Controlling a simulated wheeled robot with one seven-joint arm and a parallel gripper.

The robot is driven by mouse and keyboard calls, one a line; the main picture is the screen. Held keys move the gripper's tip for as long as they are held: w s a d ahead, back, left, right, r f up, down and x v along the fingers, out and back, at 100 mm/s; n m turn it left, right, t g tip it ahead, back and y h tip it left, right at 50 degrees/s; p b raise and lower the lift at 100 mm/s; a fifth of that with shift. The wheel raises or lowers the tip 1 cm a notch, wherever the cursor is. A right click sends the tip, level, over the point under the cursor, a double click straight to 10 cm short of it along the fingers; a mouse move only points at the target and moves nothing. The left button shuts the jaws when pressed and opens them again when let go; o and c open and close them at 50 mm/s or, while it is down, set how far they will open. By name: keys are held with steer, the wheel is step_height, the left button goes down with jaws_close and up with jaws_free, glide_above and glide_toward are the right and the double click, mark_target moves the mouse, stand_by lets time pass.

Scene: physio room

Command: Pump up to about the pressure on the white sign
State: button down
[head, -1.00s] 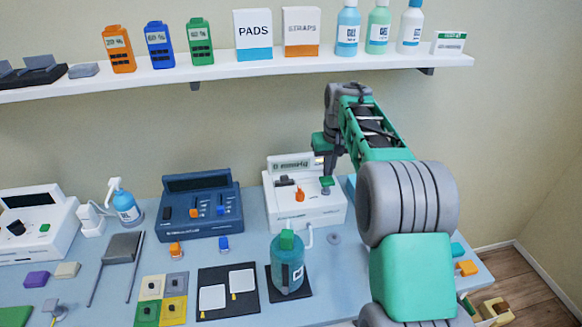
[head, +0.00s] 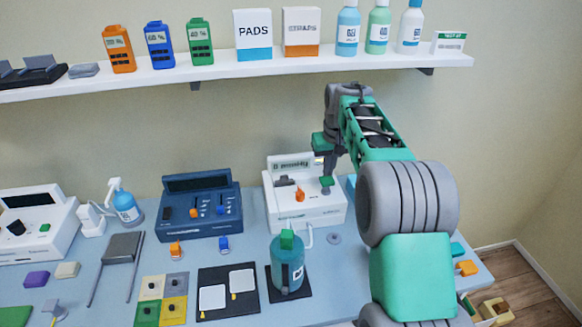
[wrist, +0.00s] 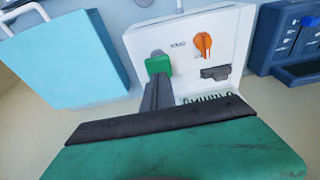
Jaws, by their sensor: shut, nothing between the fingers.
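A white device (head: 318,212) stands on the table at the wall, with an upright display (head: 290,165) whose text is too small to read. On its front are an orange knob (head: 299,194) and a green button (head: 326,182). My gripper (head: 328,173) is shut and empty, pointing down at the green button. In the wrist view my gripper (wrist: 156,80) has its fingertips at the edge of the green button (wrist: 158,64); I cannot tell whether they touch. A small white sign-like box (head: 449,43) with a green band is on the shelf, its lettering unreadable.
A dark blue device (head: 200,212) stands left of the white one. A teal jug (head: 288,265) stands on a dark mat in front of it. A light blue box (wrist: 65,55) is beside the device. The shelf (head: 230,69) with bottles and boxes runs above.

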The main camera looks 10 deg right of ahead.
mark_target(327, 180)
steer(key=shift+f+b, duration=1.3)
steer(key=shift+f, duration=1.05)
steer(key=shift+r, duration=0.15)
step_height(327, 180, up, 4)
steer(key=p, duration=0.3)
steer(key=shift+r+p, duration=0.15)
steer(key=shift+p, duration=0.2)
steer(key=shift+f+b, duration=1.45)
steer(key=shift+f, duration=0.95)
steer(key=shift+r+p, duration=1.75)
steer(key=shift+r, duration=0.65)
